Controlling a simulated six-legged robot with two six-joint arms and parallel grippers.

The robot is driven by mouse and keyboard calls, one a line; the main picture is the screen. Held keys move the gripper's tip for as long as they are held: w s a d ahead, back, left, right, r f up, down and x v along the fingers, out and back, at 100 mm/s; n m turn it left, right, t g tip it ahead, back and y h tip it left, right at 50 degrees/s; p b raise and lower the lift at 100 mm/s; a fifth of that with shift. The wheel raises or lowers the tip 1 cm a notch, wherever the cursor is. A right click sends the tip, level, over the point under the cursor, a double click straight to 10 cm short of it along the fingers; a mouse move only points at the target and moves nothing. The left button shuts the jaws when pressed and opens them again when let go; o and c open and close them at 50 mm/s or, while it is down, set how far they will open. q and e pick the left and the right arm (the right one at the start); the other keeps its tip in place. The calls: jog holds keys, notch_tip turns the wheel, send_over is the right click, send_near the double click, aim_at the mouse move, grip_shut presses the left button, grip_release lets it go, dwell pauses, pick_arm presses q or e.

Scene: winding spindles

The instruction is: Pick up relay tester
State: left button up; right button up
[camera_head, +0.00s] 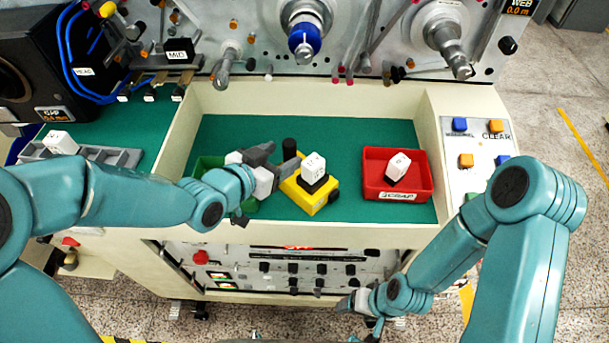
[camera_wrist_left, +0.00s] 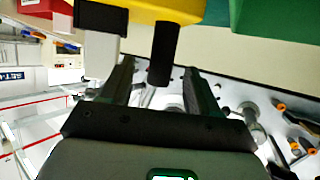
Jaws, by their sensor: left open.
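The relay tester appears to be the yellow block (camera_head: 316,203) in the green-floored tray. It carries a white cube (camera_head: 314,164) on a black seat and an upright black post (camera_head: 289,149). My left gripper (camera_head: 283,163) is open at the block's left side, by the post. In the left wrist view the yellow body (camera_wrist_left: 165,9) is at the top, and its black post (camera_wrist_left: 161,55) reaches between the two open fingers, with gaps beside it. My right gripper (camera_head: 352,303) is low in front of the control panel, far from the block; its jaws are too small to read.
A red bin (camera_head: 395,193) holding another white cube stands to the right. A green bin (camera_head: 209,168) is partly hidden behind my left arm. The tray's cream rim (camera_head: 330,234) surrounds them. Spindles (camera_head: 304,40) project above the back. Green floor is clear between the block and red bin.

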aim_at(295, 147)
pick_arm(q)
jog(key=shift+w+d+f, duration=0.15)
jog(key=shift+w+d, duration=0.15)
jog(key=shift+w, duration=0.05)
jog(key=p+x, duration=0.2)
jog(key=x, duration=0.3)
jog(key=shift+w, duration=0.15)
jog(key=shift+a, duration=0.1)
grip_shut()
